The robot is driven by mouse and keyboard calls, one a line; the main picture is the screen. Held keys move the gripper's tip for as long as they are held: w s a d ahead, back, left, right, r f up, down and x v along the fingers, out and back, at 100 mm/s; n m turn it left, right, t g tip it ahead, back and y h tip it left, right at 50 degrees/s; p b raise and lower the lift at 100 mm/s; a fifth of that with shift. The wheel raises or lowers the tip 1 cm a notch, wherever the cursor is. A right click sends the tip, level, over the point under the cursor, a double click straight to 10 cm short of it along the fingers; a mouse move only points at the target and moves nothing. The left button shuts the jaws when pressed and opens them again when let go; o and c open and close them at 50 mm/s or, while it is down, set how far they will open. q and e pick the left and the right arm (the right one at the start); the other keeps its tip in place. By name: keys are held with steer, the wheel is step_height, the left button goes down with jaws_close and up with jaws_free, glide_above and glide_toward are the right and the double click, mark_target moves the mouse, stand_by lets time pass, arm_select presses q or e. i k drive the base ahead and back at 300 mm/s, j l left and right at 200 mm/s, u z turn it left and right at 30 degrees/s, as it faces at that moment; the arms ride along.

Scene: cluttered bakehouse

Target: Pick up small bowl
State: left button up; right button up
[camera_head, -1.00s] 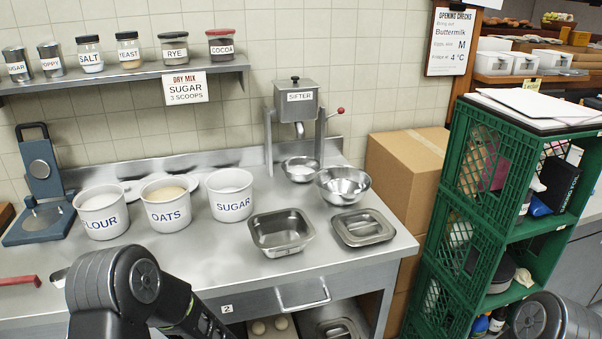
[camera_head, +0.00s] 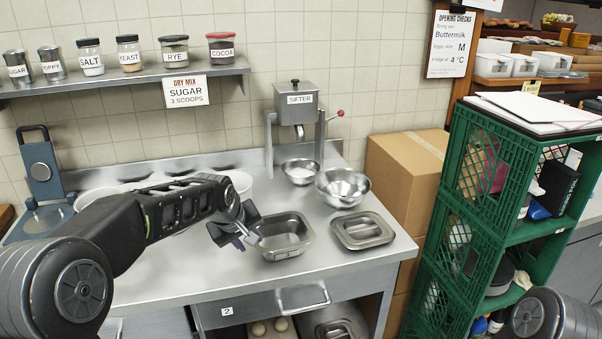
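The small bowl (camera_head: 300,172) is shiny metal and stands on the steel counter under the sifter's spout, with something pale inside. A larger metal bowl (camera_head: 343,188) stands just to its right and front. My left gripper (camera_head: 248,238) is over the counter at the left edge of the rectangular metal pan, to the left and front of the small bowl and well apart from it. Its jaws look parted, with nothing between them. My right gripper is out of view; only part of my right arm shows at the bottom right.
The sifter (camera_head: 296,102) stands on a frame around the small bowl. The rectangular pan (camera_head: 283,254) and a lid (camera_head: 362,230) lie in front. My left arm largely hides the white tubs. A cardboard box (camera_head: 405,170) and green crates (camera_head: 470,228) stand to the right.

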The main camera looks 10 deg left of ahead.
mark_target(298, 171)
steer(key=i, duration=1.45)
